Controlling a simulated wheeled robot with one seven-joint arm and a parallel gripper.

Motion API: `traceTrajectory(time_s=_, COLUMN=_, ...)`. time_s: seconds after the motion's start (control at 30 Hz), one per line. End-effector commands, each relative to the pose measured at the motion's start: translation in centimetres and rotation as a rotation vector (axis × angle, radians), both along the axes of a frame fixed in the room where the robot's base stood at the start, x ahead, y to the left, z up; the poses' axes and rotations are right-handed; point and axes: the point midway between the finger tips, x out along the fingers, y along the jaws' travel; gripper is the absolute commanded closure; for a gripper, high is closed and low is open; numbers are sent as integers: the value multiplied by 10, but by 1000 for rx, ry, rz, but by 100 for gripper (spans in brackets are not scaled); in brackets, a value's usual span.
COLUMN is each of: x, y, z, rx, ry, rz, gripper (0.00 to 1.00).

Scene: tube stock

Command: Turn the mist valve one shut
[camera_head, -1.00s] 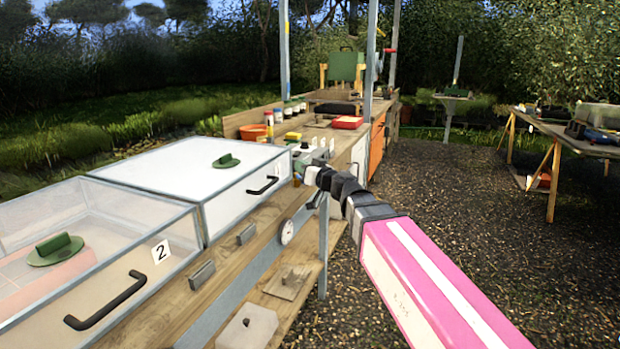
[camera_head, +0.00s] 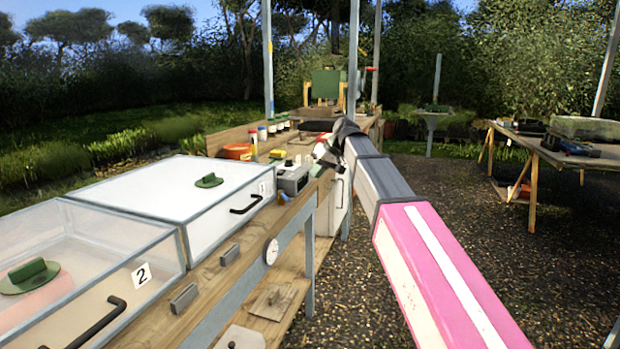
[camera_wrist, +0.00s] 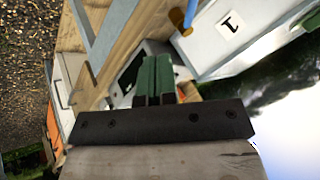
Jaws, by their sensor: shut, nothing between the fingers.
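A small blue lever, likely mist valve one, shows beside the box labelled 1 in the wrist view (camera_wrist: 190,12), with an orange-brown stub next to it. My gripper's green fingers (camera_wrist: 156,80) are together and empty in the wrist view. They are apart from the lever, which lies beyond them to the upper right. In the head view the fingertips are hard to make out at the arm's dark end.
The clear-sided box labelled 1 (camera_head: 215,187) and box 2 (camera_head: 90,235) stand on the wooden bench (camera_head: 235,268). A grey control box (camera_head: 293,181) sits beyond box 1. A dial gauge (camera_head: 271,251) is on the bench front.

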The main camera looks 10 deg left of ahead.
Motion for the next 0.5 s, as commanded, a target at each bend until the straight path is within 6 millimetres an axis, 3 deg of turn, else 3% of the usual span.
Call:
traceTrajectory(time_s=0.4, x=2, y=44, z=-65, rx=2, ry=0, rz=4, gripper=100)
traceTrajectory(time_s=0.5, x=-5, y=55, z=-71, rx=3, ry=-1, rz=4, gripper=100)
